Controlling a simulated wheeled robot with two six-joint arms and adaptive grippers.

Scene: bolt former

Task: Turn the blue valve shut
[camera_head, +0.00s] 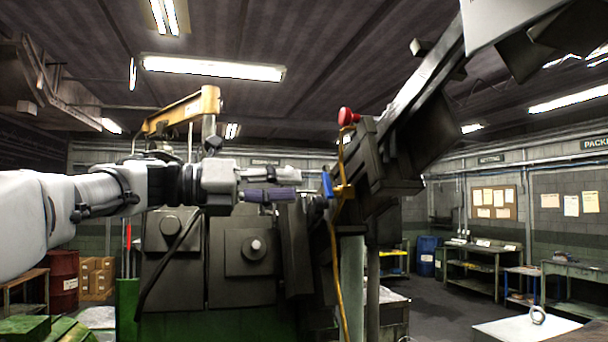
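The blue valve (328,186) is a small blue handle on a brass fitting, with a thin yellow line running down below it. It stands nearly upright, leaning slightly, on the side of the dark machine. My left gripper (296,184) comes in from the left, its two fingers pointing right toward the valve. The fingers are apart with a gap between them, and nothing shows in the gap. The fingertips end a little left of the handle and appear apart from it. My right gripper is not in view.
A dark sloping chute (425,90) rises to the upper right. The machine's dark housing (240,270) lies below my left arm. A yellow crane arm (182,112) is behind it. Workbenches (480,258) stand at the right.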

